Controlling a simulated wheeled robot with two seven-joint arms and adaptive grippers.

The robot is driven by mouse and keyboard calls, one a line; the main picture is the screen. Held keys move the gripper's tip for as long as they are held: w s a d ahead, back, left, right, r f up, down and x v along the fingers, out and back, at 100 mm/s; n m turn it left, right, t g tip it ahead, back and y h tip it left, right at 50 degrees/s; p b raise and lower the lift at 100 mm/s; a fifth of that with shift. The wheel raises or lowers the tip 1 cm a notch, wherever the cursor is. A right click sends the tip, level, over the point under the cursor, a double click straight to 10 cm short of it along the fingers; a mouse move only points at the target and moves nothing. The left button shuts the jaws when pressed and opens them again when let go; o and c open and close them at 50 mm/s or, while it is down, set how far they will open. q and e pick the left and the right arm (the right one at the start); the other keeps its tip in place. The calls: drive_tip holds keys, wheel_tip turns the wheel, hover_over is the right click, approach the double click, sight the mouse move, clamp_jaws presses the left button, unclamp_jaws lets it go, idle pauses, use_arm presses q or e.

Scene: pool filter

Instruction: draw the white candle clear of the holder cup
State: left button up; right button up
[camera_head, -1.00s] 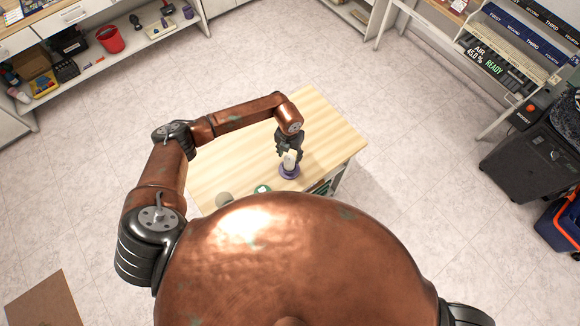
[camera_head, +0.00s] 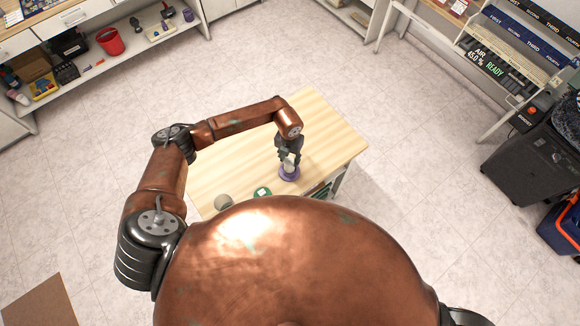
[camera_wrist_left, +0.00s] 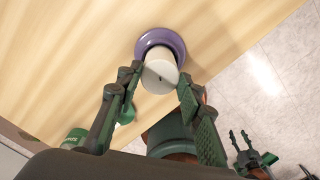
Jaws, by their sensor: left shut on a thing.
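The white candle (camera_wrist_left: 158,72) shows in the left wrist view, with its round top facing the camera and its lower end over or in the purple holder cup (camera_wrist_left: 178,40). My left gripper (camera_wrist_left: 159,80) is shut on it, one finger on each side near the top. In the head view, the candle (camera_head: 289,163) stands roughly upright under my left gripper (camera_head: 289,153), above the purple cup (camera_head: 289,175) on the table. I cannot tell how deep the candle sits. What seems to be my right gripper (camera_wrist_left: 247,150) appears small in the left wrist view; its opening is unclear.
The wooden table (camera_head: 325,125) has free room behind and left of the cup. A grey round object (camera_head: 223,201) and a green-topped object (camera_head: 262,191) stand near its front edge. A dark bin (camera_head: 530,155) stands off to the right.

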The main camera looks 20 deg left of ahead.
use_arm(q)
clamp_jaws()
drive_tip(key=shift+r+p, duration=0.35)
drive_tip(key=shift+r, duration=0.3)
drive_tip(key=shift+r+p, duration=1.55)
drive_tip(key=shift+r, duration=0.9)
